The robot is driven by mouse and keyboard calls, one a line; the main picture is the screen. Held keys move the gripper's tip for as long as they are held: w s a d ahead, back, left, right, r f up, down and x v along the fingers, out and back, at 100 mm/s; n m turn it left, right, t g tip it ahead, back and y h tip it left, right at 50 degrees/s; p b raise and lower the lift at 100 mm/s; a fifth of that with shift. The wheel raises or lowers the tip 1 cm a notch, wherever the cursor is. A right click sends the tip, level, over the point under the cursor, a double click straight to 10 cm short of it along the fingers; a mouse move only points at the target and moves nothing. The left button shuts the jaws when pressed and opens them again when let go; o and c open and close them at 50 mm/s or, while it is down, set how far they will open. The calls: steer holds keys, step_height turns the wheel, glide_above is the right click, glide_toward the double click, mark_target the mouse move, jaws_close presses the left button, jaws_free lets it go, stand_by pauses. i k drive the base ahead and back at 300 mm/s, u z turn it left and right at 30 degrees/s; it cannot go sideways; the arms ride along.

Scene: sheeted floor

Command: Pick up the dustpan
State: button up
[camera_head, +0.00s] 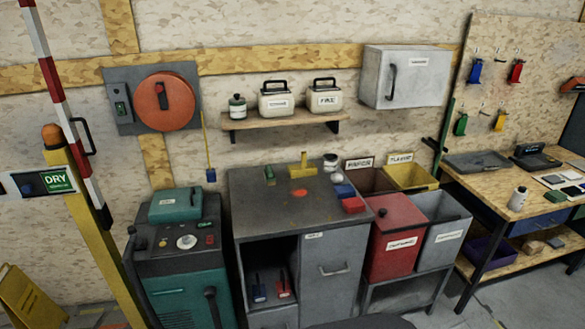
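I cannot pick out a dustpan with certainty. A long yellow handle with a small blue flat end (211,175) stands or hangs against the wall, left of the grey cabinet; it may be a dustpan or a brush. In the cabinet's open compartment are a blue item (258,291) and a red item (284,286), both with dark upright parts and pale labels; they are too small to identify. My gripper is not in view.
The grey cabinet (336,272) has a yellow piece (303,168) and small items on top. A teal machine (184,270) stands left of it, a red bin (395,240) right. A striped barrier pole (62,110) crosses the left. The workbench (500,205) is at right.

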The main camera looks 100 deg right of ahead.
mark_target(303, 169)
steer(key=k, duration=1.75)
steer(key=z, duration=1.9)
